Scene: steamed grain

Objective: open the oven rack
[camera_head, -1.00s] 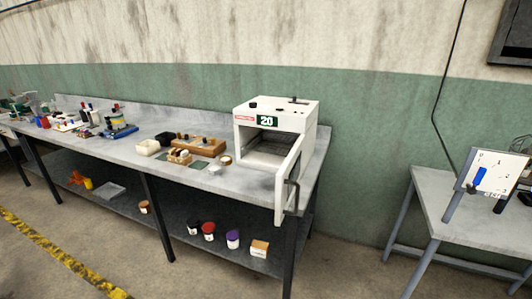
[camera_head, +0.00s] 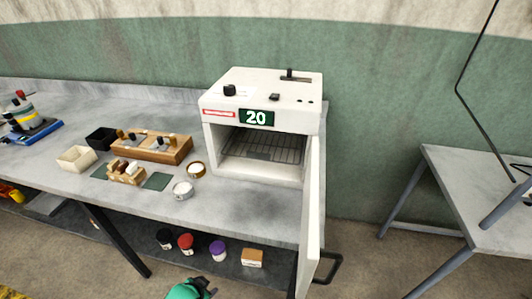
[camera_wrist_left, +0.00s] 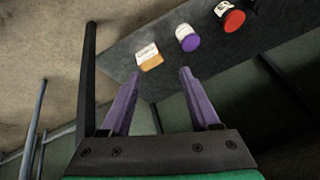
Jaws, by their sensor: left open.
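The white oven (camera_head: 215,103) stands on the grey bench with its door (camera_head: 312,215) swung open toward me on the right side. The wire oven rack (camera_head: 262,148) lies inside the oven chamber, and its front edge appears to be within the opening. My left gripper shows in the left wrist view (camera_wrist_left: 155,85), its two purple fingers apart with nothing between them. It points toward the lower shelf, away from the rack. In the head view, a green part of my arm shows at the bottom edge. My right gripper is not in view.
The bench top (camera_head: 235,198) before the oven is clear. To its left are two small round dishes (camera_head: 183,190), a wooden block stand (camera_head: 165,152) and a white tray (camera_head: 77,158). Jars and a small box (camera_head: 252,258) stand on the lower shelf. The open door juts past the bench edge.

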